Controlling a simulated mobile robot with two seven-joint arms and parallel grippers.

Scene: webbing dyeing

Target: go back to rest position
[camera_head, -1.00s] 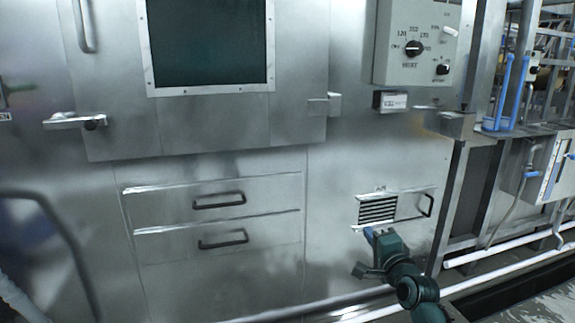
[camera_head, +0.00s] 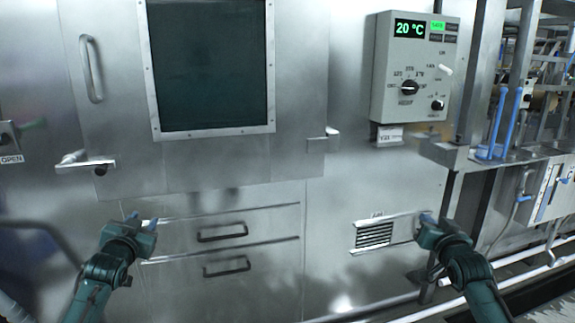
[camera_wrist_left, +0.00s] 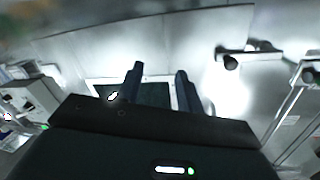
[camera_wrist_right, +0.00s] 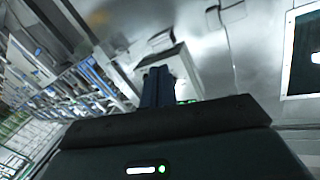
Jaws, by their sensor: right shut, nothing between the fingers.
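My left gripper (camera_head: 140,222) is raised at the lower left of the head view, in front of the steel machine front near the left end of the drawers. In the left wrist view its two fingers (camera_wrist_left: 158,90) stand apart with nothing between them. My right gripper (camera_head: 428,220) is at the lower right, in front of the right end of the vent panel. In the right wrist view its fingers (camera_wrist_right: 158,86) are together, with nothing held.
The steel machine has a dark window (camera_head: 212,70), a door handle (camera_head: 92,70), a latch (camera_head: 85,165) and two drawers (camera_head: 222,232). A control box (camera_head: 415,65) reads 20 °C. Pipes and frames (camera_head: 500,110) stand at the right. The space between my arms is clear.

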